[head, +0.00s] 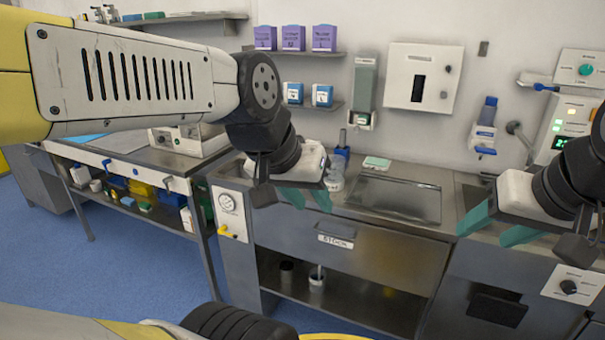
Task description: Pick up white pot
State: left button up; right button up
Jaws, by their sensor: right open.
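A small white pot (317,281) stands on the lower shelf of the steel counter, with a thin handle-like piece rising from it. My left gripper (313,206) is above and in front of the counter, well above the pot, with its teal fingers parted and nothing seen between them. My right gripper (488,234) is at the right, in front of the counter, open and empty. Neither gripper touches the pot.
A drawer front (345,250) marked "STOCK" hangs over the shelf. The counter top has a sink or tray (395,198). A side table (125,160) stands at the left. Blue floor (130,270) is clear in front.

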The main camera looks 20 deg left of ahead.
aim_at(335, 182)
jog(key=u, duration=0.45)
jog(key=i+u, duration=0.5)
jog(key=i, duration=0.15)
